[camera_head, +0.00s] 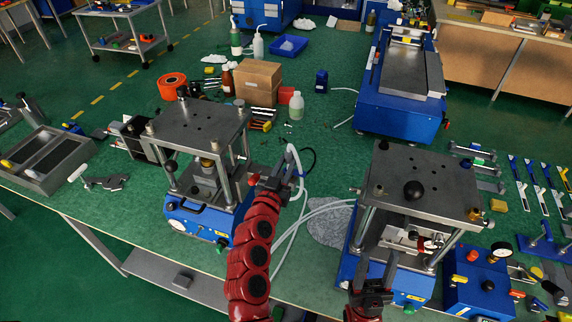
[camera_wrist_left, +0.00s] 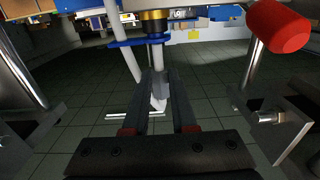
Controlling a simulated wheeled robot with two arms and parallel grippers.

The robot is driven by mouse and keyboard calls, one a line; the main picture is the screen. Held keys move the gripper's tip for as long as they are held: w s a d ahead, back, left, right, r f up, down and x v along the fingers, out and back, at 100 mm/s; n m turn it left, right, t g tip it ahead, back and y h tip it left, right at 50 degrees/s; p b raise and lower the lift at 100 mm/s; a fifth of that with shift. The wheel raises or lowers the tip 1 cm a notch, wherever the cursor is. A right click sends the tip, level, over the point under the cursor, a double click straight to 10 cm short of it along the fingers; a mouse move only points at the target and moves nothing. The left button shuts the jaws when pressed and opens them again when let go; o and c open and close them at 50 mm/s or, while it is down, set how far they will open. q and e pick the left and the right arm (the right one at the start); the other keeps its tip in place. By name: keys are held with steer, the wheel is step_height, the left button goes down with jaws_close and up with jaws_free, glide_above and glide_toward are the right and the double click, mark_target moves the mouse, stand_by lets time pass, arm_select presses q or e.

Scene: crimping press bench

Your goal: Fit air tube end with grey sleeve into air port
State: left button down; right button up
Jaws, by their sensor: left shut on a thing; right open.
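My left gripper (camera_head: 279,178) is at the right side of the left press (camera_head: 200,122), shut on a tube piece. In the left wrist view its fingers (camera_wrist_left: 164,92) close around a pale grey piece (camera_wrist_left: 158,88), which I take for the sleeved end of the air tube. The white air tube (camera_head: 292,152) loops up beside the gripper and runs down behind it. A brass and black fitting (camera_wrist_left: 155,21) with a blue collar (camera_wrist_left: 138,42) is beyond the fingertips; I cannot tell if it is the air port. My right gripper (camera_head: 373,279) is open in front of the right press (camera_head: 420,182).
Pale hoses (camera_head: 325,206) lie between the presses, near a grey mat (camera_head: 331,224). A blue gauge box (camera_head: 479,281) stands right of the right press. A cardboard box (camera_head: 258,82) and bottles stand behind. A red cylinder (camera_wrist_left: 278,26) is close in the left wrist view.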

arm_select(q)
steer(key=shift+b, duration=0.5)
stand_by(1.1)
steer(key=shift+f+b, duration=1.65)
steer(key=shift+f, duration=0.05)
steer(key=c, duration=0.6)
jaws_free()
steer(key=shift+c, duration=0.2)
steer(key=p+v, duration=0.2)
steer(key=v, duration=1.5)
steer(key=shift+s, duration=0.2)
